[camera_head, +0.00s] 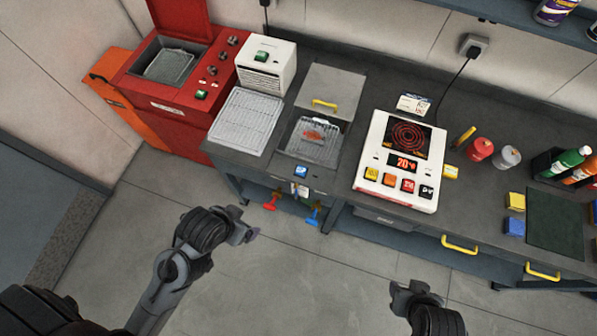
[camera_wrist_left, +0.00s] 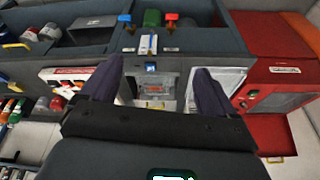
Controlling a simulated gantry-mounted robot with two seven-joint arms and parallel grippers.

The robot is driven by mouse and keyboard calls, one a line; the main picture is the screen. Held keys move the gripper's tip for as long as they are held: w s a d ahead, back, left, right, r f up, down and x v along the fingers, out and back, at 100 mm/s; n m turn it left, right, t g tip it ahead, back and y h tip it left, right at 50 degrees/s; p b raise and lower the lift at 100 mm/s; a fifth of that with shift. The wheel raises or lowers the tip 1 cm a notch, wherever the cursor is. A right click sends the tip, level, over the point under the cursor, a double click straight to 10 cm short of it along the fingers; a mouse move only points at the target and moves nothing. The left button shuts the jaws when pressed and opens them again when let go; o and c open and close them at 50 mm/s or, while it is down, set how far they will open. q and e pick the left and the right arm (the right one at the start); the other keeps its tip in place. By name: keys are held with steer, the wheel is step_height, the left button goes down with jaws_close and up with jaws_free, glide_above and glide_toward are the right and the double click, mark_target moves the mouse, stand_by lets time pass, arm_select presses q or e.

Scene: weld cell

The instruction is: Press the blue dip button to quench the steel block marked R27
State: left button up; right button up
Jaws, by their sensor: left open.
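The blue dip button (camera_head: 301,171) is on the front edge of the bench, below the quench tank; it also shows in the left wrist view (camera_wrist_left: 151,67). An orange-red block (camera_head: 313,135) lies on the wire basket (camera_head: 318,154) in the tank. Its marking is too small to read. My left gripper (camera_head: 247,236) is open and empty, in front of the bench and apart from the button. In the left wrist view, the button shows between its two fingers (camera_wrist_left: 153,76). My right gripper (camera_head: 404,289) is low in front of the bench; its jaw opening is unclear.
A wire rack (camera_head: 245,120) and red furnace (camera_head: 169,93) stand left of the tank. A white hotplate (camera_head: 399,195) reading 20 with several buttons stands to its right. Red and blue valve handles (camera_head: 271,201) hang below the bench edge. The floor in front is clear.

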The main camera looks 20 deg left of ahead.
arm_select(q)
steer(key=shift+w+a, duration=0.2)
steer(key=shift+w, duration=0.05)
steer(key=shift+s, duration=0.1)
